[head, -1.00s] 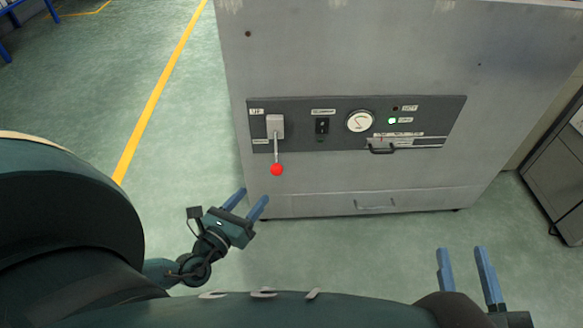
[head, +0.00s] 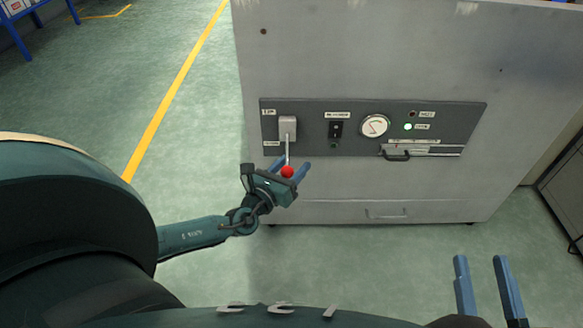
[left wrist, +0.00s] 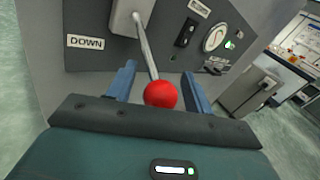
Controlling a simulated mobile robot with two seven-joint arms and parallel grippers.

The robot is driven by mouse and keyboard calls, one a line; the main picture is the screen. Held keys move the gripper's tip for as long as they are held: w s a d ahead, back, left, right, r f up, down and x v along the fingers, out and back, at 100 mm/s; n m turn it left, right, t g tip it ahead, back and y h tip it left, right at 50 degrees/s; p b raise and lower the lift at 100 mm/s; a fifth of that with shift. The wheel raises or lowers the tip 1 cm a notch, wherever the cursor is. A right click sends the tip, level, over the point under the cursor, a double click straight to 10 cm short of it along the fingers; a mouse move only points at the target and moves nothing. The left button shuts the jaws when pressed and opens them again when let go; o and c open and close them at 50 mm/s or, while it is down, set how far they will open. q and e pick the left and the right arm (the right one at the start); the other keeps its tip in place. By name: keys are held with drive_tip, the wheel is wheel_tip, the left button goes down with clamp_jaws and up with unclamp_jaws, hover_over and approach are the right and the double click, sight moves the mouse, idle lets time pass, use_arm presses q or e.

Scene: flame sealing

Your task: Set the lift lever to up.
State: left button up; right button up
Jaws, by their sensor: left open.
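The lift lever (head: 287,150) is a thin metal rod with a red ball knob (head: 287,172), hanging down from a grey block on the dark control panel (head: 350,154). In the left wrist view the rod (left wrist: 146,52) runs down to the red knob (left wrist: 160,94), near a label reading DOWN (left wrist: 86,42). My left gripper (head: 291,168) is open, with its blue fingers on either side of the knob; it also shows in the left wrist view (left wrist: 160,80). I cannot tell whether either finger touches the knob. My right gripper (head: 482,270) is open and empty at the lower right.
The panel sits on a large grey cabinet (head: 350,60). To the lever's right are a black switch (head: 335,129), a round gauge (head: 375,126), a green light (head: 407,127) and a black handle (head: 397,156). Green floor lies open at the left.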

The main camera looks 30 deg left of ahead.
use_arm(q)
clamp_jaws()
idle(0.6)
